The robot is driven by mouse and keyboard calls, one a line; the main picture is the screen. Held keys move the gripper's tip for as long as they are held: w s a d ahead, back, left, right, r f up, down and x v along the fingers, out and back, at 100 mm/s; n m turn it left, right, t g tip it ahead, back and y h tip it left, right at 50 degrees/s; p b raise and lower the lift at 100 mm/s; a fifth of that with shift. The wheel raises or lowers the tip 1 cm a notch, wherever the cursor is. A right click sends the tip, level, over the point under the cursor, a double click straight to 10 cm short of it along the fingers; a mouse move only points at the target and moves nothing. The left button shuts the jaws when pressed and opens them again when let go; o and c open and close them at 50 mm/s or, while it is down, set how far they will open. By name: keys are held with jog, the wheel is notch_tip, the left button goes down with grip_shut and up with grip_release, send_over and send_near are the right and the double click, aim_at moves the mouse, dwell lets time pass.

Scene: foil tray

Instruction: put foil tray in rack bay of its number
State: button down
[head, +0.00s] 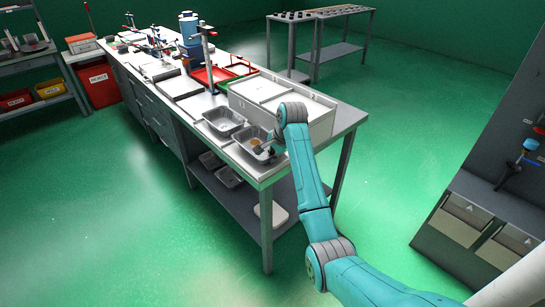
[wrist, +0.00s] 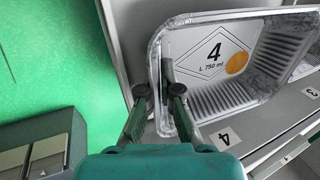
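A silver foil tray (wrist: 225,100) fills the upper right of the wrist view. Its white label reads 4, L 750 ml, and an orange disc lies on it. In the head view the tray (head: 272,155) is near the front end of the bench. My gripper (wrist: 155,84) is at the tray's left wall, one finger outside and one inside. The fingers stand apart with the wall between them, and no firm grip shows. Number labels 4 (wrist: 224,139) and 3 (wrist: 311,119) are on the grey surface below the tray.
A second foil tray (head: 223,121) sits just behind on the bench (head: 258,172). A pale box (head: 318,128) stands to the right of the trays. More trays (head: 228,177) lie on the shelf below. The green floor beside the bench is clear.

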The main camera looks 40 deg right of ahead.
jog(key=shift+f, duration=0.3)
jog(key=c, duration=1.2)
grip_release()
jog(key=shift+c, duration=0.2)
jog(key=shift+v, duration=3.75)
